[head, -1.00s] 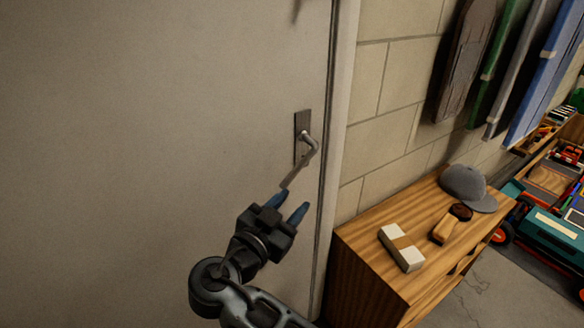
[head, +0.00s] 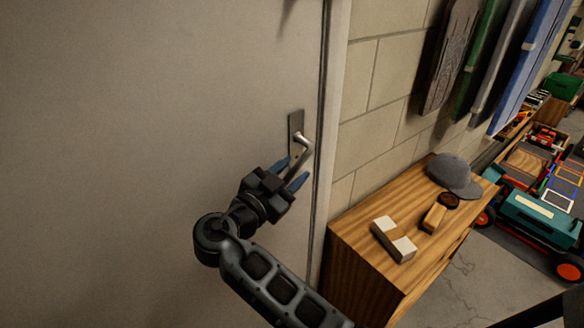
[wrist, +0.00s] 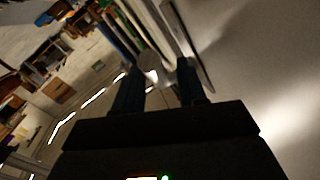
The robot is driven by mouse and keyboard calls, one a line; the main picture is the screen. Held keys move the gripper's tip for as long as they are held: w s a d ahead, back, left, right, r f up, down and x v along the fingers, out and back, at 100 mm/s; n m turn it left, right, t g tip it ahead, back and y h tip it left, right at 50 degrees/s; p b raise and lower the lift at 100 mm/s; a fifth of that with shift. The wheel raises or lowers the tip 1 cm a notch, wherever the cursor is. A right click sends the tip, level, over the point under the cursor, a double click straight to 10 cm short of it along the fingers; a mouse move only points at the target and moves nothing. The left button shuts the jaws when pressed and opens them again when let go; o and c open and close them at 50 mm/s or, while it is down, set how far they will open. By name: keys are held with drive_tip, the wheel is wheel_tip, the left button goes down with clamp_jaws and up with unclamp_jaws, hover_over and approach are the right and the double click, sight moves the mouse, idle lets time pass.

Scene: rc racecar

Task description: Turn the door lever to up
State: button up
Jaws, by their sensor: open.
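The door lever (head: 305,148) is a metal handle on a dark upright plate near the right edge of the pale door (head: 150,120). Its grip slants down to the left from its bend, and its lower end is hidden by my gripper. My gripper (head: 293,171) is open, with blue fingers pointing up at the lever's lower part. In the wrist view, the lever's pale end (wrist: 150,66) shows between the two open fingers (wrist: 158,84), nearer the left one. I cannot tell whether either finger touches it.
A wooden cabinet (head: 350,250) stands right of the door, with a grey cap (head: 453,174), a brush and a white block with a tan band (head: 393,241) on top. Boards hang on the block wall. A teal toy car (head: 540,218) is at the far right.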

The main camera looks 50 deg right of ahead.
drive_tip(key=shift+d, duration=0.3)
clamp_jaws()
idle(0.5)
